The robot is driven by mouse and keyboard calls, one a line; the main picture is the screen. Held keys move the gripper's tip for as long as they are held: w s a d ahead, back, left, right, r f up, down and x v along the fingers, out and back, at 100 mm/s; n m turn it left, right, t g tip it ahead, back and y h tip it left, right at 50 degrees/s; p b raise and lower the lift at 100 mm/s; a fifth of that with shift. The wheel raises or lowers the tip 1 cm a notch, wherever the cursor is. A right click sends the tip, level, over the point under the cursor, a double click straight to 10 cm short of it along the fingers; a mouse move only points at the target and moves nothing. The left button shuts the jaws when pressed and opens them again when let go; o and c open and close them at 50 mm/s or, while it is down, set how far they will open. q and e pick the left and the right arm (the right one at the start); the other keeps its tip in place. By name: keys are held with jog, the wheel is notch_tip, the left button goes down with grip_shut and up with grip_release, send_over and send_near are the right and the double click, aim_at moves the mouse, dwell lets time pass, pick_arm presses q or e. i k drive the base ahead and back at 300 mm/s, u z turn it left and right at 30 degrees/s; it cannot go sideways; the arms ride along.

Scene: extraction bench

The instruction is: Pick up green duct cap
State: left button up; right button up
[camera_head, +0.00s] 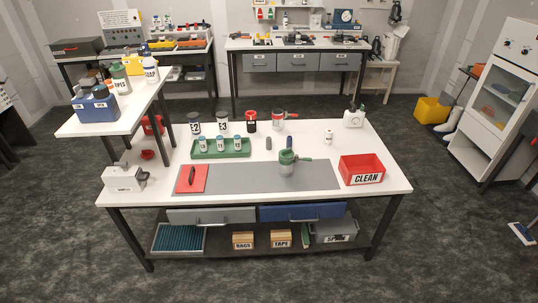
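A green round piece (287,157), which looks like the green duct cap, sits on top of a grey-green cylinder (287,169) standing on the grey mat (235,178), right of the table's middle. A short green bar sticks out from it to the right. A dark blue upright shape (290,143) shows just behind it; I cannot tell whether they touch. Neither of my grippers is in view.
The white table (350,150) also holds a red CLEAN bin (361,171), a red flat piece (191,179) with a dark handle, a green tray (243,154) of small jars, and several bottles behind. The mat is bare between the red piece and the cylinder.

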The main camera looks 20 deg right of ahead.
aim_at(284, 154)
jog(key=u, duration=0.55)
jog(key=i, duration=1.55)
jog(key=z, duration=0.4)
